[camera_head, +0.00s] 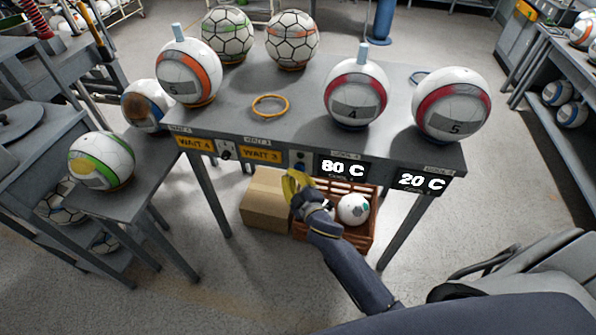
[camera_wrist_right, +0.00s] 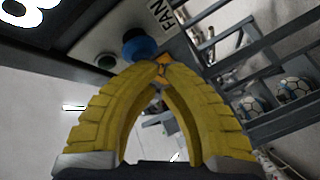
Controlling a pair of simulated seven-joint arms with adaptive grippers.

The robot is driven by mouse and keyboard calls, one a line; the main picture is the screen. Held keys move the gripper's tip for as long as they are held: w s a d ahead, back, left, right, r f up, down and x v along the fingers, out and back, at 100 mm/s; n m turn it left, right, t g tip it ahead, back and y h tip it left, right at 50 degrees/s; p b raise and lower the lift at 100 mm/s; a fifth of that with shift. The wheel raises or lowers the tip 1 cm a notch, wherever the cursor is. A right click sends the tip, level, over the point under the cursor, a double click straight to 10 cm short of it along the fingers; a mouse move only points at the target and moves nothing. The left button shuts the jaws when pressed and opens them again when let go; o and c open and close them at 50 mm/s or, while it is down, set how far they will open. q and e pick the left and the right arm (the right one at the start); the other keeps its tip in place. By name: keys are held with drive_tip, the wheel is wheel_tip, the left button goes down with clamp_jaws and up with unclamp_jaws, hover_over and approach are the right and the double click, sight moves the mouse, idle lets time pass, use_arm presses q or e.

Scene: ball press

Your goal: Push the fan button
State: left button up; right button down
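The fan button is a blue round knob (camera_wrist_right: 140,46) on a light grey panel, beside the printed word FAN (camera_wrist_right: 171,18) in the right wrist view. In the head view the small panel with the button (camera_head: 300,159) is on the table's front edge, between the WAIT 3 sign and the 80 C display. My right gripper (camera_wrist_right: 161,69) has yellow ribbed fingers with their tips together and nothing between them. The tips appear just by the button; I cannot tell if they touch. In the head view this gripper (camera_head: 291,176) is just below the panel. My left gripper is out of view.
The grey table (camera_head: 228,116) carries several balls and an orange ring (camera_head: 270,106). Displays read 80 C (camera_head: 342,168) and 20 C (camera_head: 422,181). A cardboard box (camera_head: 265,205) and a brown crate (camera_head: 347,240) with a ball (camera_head: 353,209) stand below, close to my right arm.

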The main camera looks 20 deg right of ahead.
drive_tip(key=shift+w, duration=0.1)
idle(0.3)
drive_tip(key=shift+w+d, duration=0.2)
drive_tip(key=shift+w, duration=0.05)
drive_tip(key=shift+s, duration=0.1)
idle(0.4)
drive_tip(key=shift+s+a, duration=0.2)
drive_tip(key=shift+s, duration=0.05)
drive_tip(key=s+a, duration=0.3)
drive_tip(key=s, duration=0.2)
drive_tip(key=shift+a, duration=0.15)
idle(0.6)
